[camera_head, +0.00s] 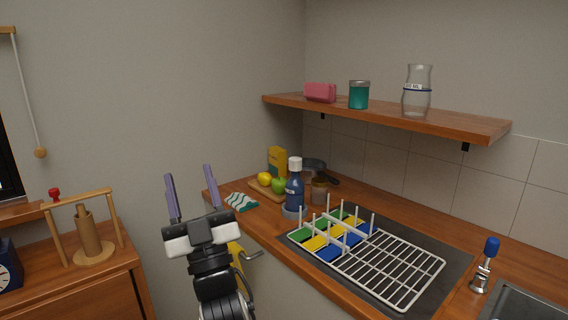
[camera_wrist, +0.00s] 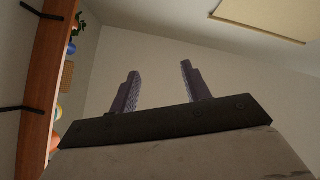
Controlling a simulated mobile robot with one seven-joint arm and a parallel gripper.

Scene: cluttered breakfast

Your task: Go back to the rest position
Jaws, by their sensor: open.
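My gripper (camera_head: 191,193) is raised in front of the grey wall, left of the wooden counter (camera_head: 262,226). Its two purple fingers point up and stand wide apart, with nothing between them. In the wrist view the same fingers (camera_wrist: 160,88) are apart and empty, with bare wall behind them. My gripper touches nothing that I can see.
The counter holds a blue bottle (camera_head: 294,190), a dish rack (camera_head: 401,268), fruit and a striped cloth (camera_head: 241,201). A yellow object (camera_head: 237,255) is partly hidden behind my arm. A shelf (camera_head: 440,121) hangs at right. A wooden cabinet (camera_head: 100,300) stands at left. The wall area around the fingers is clear.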

